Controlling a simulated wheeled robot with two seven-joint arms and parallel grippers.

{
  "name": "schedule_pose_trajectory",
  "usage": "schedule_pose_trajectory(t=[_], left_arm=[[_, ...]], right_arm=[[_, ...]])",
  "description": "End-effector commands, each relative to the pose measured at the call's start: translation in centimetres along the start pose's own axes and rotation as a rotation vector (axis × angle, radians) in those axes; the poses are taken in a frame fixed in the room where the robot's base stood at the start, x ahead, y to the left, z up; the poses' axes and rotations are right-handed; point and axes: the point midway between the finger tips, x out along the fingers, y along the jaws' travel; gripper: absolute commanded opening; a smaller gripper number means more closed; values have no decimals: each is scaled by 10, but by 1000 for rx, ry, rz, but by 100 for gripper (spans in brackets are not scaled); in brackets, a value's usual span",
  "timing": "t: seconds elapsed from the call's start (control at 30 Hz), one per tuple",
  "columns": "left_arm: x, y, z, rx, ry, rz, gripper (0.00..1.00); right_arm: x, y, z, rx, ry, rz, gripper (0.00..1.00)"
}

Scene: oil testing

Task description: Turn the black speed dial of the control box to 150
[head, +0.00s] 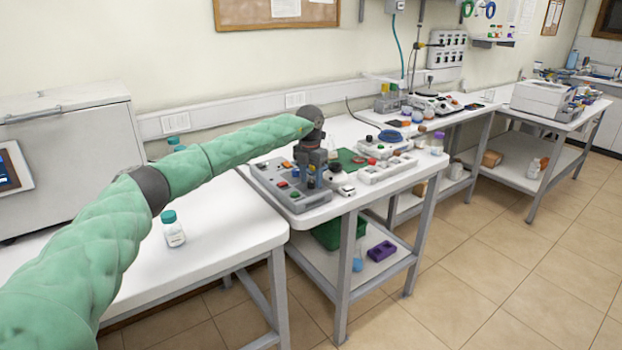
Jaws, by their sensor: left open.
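The grey control box (267,184) lies on the middle white table, with red, orange and green buttons on its top. My left arm reaches in from the left, and my left gripper (314,184) points down over the right part of the box. The gripper is open. Its fingers are small and dark, and a blue part shows close to them. I cannot make out the black speed dial or its setting; the gripper covers that part of the box. I cannot tell whether the fingers touch anything. My right gripper is not in view.
A white device with a dark round top (335,169) stands just right of the gripper. A white switch box (388,168) and a green mat (350,158) lie further right. A bottle with a teal cap (174,231) stands on the left table. A large grey machine (75,130) stands behind my arm.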

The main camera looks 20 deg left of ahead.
Motion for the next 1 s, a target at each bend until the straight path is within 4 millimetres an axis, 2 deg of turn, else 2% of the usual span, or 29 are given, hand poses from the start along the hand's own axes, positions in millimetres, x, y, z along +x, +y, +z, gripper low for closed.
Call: schedule_pose_trajectory(t=[0.5, 0.7, 1.0], left_arm=[[-67, 1, 0, -1, -1, 0, 48], [-76, 1, 0, -1, -1, 0, 48], [-76, 1, 1, 6, -6, -1, 48]], right_arm=[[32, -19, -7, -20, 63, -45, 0], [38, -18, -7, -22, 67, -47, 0], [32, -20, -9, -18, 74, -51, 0]])
